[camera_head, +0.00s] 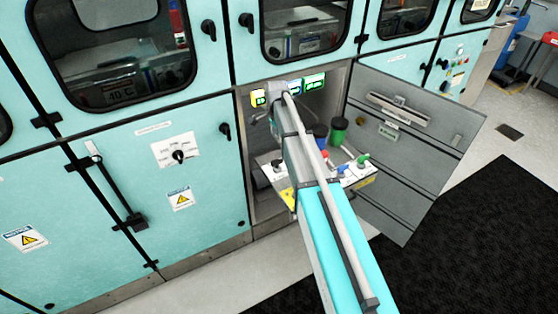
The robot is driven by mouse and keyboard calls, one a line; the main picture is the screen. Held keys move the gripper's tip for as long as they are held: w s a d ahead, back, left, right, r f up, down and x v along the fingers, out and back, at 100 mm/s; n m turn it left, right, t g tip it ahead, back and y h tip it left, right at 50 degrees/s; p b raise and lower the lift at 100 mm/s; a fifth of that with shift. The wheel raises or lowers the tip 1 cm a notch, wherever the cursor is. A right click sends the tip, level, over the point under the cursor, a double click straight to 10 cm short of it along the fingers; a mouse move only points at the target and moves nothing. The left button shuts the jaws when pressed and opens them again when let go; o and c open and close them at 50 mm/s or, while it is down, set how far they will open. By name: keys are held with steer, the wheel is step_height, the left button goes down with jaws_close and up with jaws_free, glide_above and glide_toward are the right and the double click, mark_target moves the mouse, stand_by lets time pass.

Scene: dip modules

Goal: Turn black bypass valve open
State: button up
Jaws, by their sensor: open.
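My arm reaches into an open lower cabinet bay and covers its middle. The fingers of my gripper cannot be made out behind the arm's far end. Part of the panel is hidden by my arm.
The bay's grey door (400,170) stands open to the right. Lit green displays (314,82) are above. A closed teal door (150,210) is left; a black mat (470,240) lies right.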

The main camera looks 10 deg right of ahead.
mark_target(277, 159)
steer(key=shift+f, duration=0.15)
step_height(277, 159, down, 14)
steer(key=b, duration=1.3)
steer(key=shift+r+b, duration=0.25)
steer(key=shift+b, duration=0.1)
